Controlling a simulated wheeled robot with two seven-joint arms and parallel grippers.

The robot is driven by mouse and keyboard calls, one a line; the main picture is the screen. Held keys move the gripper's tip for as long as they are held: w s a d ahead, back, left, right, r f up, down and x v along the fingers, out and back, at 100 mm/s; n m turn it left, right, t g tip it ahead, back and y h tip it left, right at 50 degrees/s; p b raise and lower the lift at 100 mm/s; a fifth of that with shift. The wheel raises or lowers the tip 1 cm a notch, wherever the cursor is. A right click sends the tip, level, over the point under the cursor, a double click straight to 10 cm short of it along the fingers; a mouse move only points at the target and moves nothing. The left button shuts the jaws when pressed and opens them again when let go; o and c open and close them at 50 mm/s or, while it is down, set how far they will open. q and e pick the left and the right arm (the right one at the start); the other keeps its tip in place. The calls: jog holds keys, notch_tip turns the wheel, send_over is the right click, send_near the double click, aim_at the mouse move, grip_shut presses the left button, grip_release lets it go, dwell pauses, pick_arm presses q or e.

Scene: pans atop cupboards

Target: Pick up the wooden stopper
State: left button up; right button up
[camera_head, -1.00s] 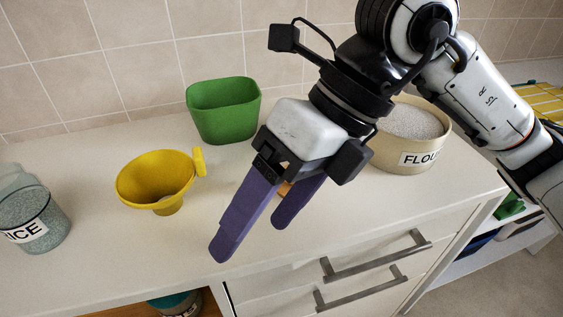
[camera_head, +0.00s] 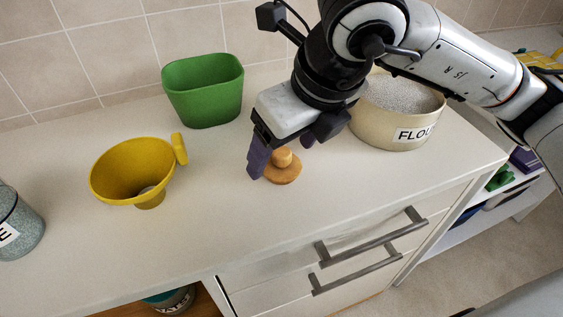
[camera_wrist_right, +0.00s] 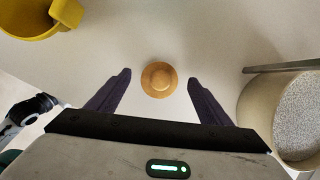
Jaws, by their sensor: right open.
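The wooden stopper (camera_head: 283,172) is a round, light-brown disc with a knob on top. It stands on the white counter, knob up. My right gripper (camera_head: 281,161) is open, with its purple fingers pointing down near the stopper, one to its left and one behind its right side. In the right wrist view the stopper (camera_wrist_right: 159,79) lies centred between the spread fingertips (camera_wrist_right: 160,74), with a gap on both sides. The fingers do not appear to touch it. My left gripper is not seen.
A green container (camera_head: 203,92) stands behind and left of the gripper. A yellow funnel-like bowl (camera_head: 130,172) is farther left. The flour canister (camera_head: 395,118) stands close on the right. The counter's front edge and drawer handles (camera_head: 372,236) are below; the counter before the stopper is clear.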

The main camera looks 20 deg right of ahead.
aim_at(283, 152)
jog(key=shift+x, duration=0.9)
jog(key=shift+c, duration=0.3)
jog(key=c, duration=1.1)
jog(key=shift+o, duration=0.2)
notch_tip(283, 152, up, 10)
jog(key=shift+r+p, duration=0.1)
jog(key=shift+p, duration=0.2)
